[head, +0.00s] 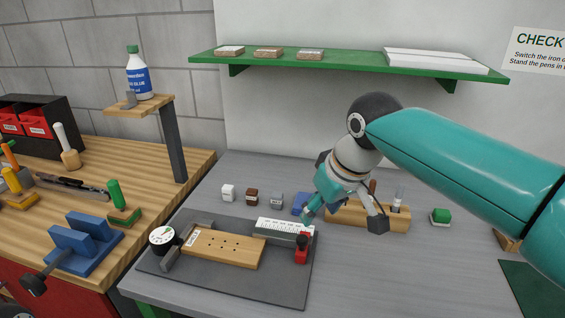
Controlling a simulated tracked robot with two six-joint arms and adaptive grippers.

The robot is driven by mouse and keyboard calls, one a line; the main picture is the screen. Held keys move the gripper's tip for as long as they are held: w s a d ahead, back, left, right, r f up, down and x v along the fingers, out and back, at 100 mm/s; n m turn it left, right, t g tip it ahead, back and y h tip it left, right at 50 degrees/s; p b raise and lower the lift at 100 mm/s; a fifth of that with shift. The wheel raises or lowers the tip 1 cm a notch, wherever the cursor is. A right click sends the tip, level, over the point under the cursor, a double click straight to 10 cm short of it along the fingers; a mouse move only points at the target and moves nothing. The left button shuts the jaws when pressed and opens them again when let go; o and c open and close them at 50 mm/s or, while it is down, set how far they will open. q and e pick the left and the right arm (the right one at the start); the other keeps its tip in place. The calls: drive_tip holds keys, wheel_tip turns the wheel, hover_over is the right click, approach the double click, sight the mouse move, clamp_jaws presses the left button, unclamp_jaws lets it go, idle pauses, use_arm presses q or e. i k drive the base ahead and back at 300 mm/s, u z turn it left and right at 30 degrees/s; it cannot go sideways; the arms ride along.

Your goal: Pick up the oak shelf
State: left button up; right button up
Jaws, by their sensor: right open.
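A light wooden board (222,248) with several small holes and a white label at its left end lies on a dark grey plate (225,288); it may be the oak shelf, but I cannot read the label. A small wooden shelf (125,108) on a dark post stands at the left with a glue bottle (138,78) on it. My right gripper (345,217) is open, fingers down, right of and behind the board. It is apart from the board and partly hides a wooden block holder (345,214). My left gripper is out of view.
A dial gauge (162,237), a white scale strip (283,229) and a red clamp (302,252) crowd the board. Small blocks stand behind it. A green wall shelf (350,64) hangs above.

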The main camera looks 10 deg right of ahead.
sight(217, 245)
drive_tip(key=k, duration=1)
